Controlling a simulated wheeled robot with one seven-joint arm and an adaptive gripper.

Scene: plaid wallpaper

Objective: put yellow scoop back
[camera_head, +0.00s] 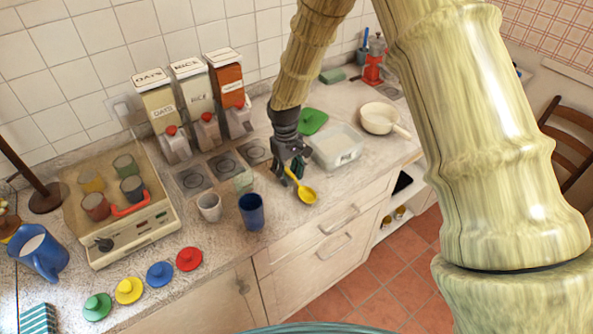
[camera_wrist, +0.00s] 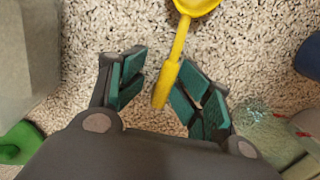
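The yellow scoop (camera_head: 306,194) lies on the speckled counter, bowl toward the front edge and handle toward my gripper (camera_head: 291,172). In the wrist view the scoop (camera_wrist: 181,42) has its handle end between my two fingers. My gripper (camera_wrist: 158,82) is open: there is a clear gap between the handle and the left finger, while the right finger is close to the handle. I cannot tell whether the right finger touches it.
A clear tub (camera_head: 336,150) stands right of my gripper, a green lid (camera_head: 312,121) behind it. A blue cup (camera_head: 251,211) and a pale cup (camera_head: 209,207) stand left. Dispensers (camera_head: 200,106) line the wall. A cream pan (camera_head: 379,118) stands farther right.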

